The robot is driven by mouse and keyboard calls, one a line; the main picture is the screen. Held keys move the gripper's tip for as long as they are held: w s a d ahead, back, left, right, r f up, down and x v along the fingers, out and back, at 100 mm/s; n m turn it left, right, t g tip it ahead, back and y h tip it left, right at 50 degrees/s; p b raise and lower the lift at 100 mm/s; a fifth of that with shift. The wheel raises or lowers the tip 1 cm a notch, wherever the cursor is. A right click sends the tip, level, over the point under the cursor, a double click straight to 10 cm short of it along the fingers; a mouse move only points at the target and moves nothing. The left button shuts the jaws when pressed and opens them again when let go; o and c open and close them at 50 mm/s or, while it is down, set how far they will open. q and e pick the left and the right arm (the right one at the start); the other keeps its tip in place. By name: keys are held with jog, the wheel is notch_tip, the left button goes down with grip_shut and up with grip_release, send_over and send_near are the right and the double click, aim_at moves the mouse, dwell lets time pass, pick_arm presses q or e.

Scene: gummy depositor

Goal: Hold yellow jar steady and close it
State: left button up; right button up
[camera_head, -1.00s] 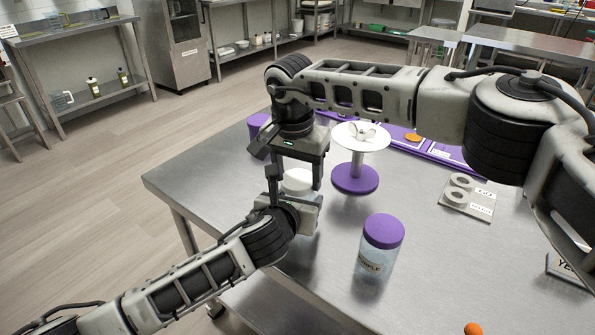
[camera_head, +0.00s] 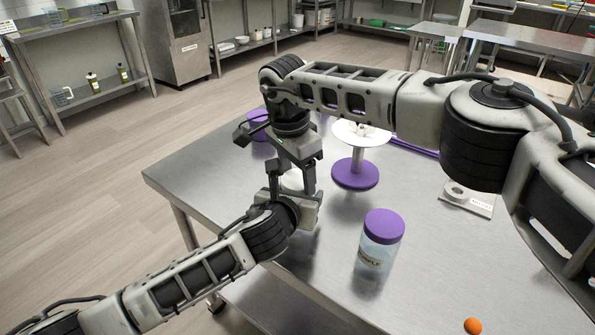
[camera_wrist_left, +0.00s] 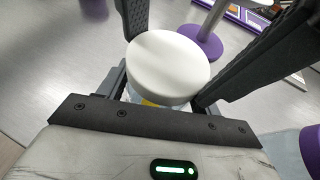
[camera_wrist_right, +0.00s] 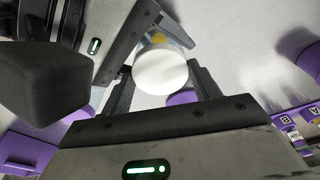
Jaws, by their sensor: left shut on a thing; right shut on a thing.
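The yellow jar has a round white lid on top; the lid shows in the head view (camera_head: 291,181), the left wrist view (camera_wrist_left: 168,62) and the right wrist view (camera_wrist_right: 160,70). Part of the clear jar body with a yellow patch shows below the lid in the left wrist view. My left gripper (camera_head: 292,201) is shut on the jar body from the near left side. My right gripper (camera_head: 291,180) points down from above and is shut on the white lid. The arms hide most of the jar in the head view, and the lid's seating is not clear.
A clear jar with a purple lid (camera_head: 383,226) stands close to the right. An orange ball (camera_head: 473,325) lies near the front edge. The front middle of the steel table (camera_head: 330,225) is bare.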

jog(key=shift+m, duration=0.3)
jog(key=o, duration=0.9)
jog(key=shift+r, duration=2.3)
